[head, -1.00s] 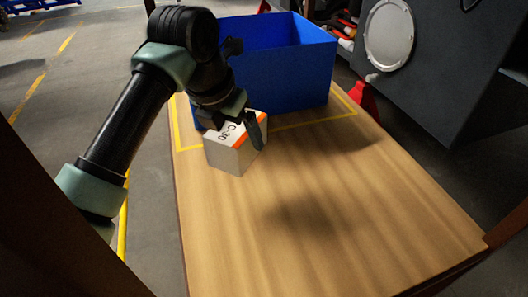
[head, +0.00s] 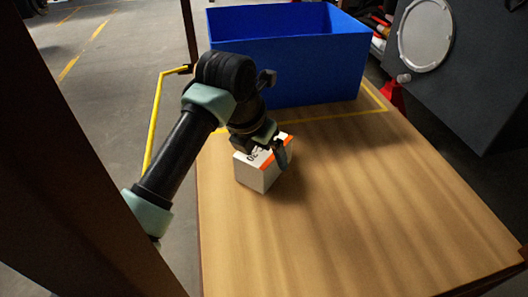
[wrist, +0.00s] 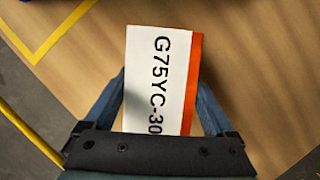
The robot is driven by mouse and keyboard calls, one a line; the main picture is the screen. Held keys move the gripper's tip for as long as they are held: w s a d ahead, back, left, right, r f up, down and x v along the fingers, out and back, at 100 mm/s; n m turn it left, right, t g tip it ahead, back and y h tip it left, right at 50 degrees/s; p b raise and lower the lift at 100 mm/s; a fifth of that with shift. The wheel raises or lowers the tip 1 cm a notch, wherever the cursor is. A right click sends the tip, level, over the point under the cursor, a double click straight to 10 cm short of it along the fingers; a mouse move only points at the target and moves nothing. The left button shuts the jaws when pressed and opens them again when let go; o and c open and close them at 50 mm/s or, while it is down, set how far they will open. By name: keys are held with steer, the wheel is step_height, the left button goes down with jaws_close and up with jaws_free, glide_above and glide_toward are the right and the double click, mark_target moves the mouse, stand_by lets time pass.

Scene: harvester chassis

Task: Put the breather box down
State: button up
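The breather box is a white carton (head: 258,172) with an orange stripe and black lettering. It is at the near side of the blue bin in the head view, over the left part of the wooden table (head: 360,210). In the wrist view the box (wrist: 150,75) reads "G75YC-30". My gripper (head: 268,150) reaches down over it from above; in the wrist view its two fingers (wrist: 160,105) lie along both sides of the box. The gripper is shut on the box. I cannot tell whether the underside touches the table.
A blue bin (head: 290,75) stands at the far end of the table, inside a yellow taped outline (head: 330,117). The table's middle and right are clear. A dark cabinet with a round pale cover (head: 425,35) stands beyond the right edge.

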steer(key=shift+o, duration=0.5)
steer(key=shift+r, duration=0.2)
steer(key=p+v, duration=0.3)
steer(key=v, duration=0.9)
